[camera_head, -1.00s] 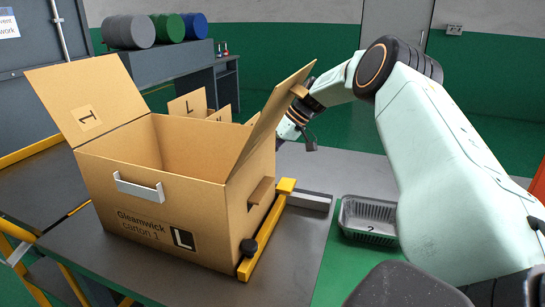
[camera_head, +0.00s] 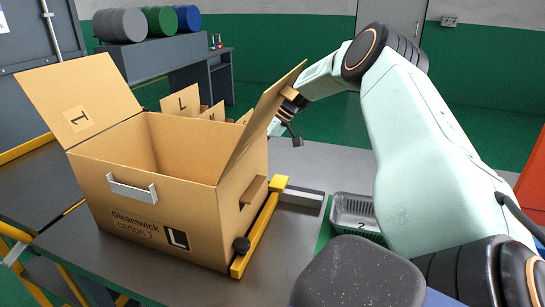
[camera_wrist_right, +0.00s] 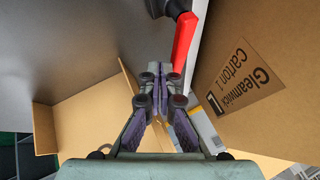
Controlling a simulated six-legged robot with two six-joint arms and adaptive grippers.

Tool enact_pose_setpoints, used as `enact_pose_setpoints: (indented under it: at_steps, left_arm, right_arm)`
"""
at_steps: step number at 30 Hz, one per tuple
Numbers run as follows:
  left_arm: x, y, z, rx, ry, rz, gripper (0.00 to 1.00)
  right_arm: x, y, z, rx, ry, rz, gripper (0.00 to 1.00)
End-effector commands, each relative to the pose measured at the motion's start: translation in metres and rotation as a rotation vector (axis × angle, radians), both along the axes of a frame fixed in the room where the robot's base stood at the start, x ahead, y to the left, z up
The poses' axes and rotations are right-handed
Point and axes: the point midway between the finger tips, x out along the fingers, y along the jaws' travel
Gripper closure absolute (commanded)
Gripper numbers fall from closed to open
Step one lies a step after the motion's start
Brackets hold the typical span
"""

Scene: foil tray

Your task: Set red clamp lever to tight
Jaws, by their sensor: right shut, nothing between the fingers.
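In the right wrist view the red clamp lever (camera_wrist_right: 184,42) runs down from a dark pivot at the top edge. My right gripper (camera_wrist_right: 159,72) is shut and empty, with its fingertips just left of the lever's lower end; I cannot tell whether they touch. In the head view the right gripper (camera_head: 284,127) is partly hidden behind the right flap of the open carton (camera_head: 105,170), and the lever is not visible there. My left gripper is not in view.
A yellow bar (camera_head: 258,232) with a black knob (camera_head: 241,245) runs along the carton's right side. In the wrist view the carton wall (camera_wrist_right: 235,40) is close on the right.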

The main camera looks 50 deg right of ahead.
Motion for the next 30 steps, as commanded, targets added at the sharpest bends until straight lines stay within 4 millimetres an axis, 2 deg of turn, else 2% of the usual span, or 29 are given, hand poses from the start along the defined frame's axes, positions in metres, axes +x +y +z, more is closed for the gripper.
enact_pose_setpoints:
  at_steps: [22, 26, 30]
  left_arm:
    - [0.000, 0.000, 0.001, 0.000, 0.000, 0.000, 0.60]
    - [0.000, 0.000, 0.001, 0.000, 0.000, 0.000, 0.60]
    - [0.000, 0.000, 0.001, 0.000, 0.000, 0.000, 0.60]
  right_arm:
    - [0.001, 0.000, 0.002, 0.000, -0.001, 0.000, 1.00]
    - [-0.004, -0.007, 0.014, 0.000, -0.005, -0.001, 1.00]
    - [-0.014, -0.020, 0.037, 0.001, -0.007, -0.001, 1.00]
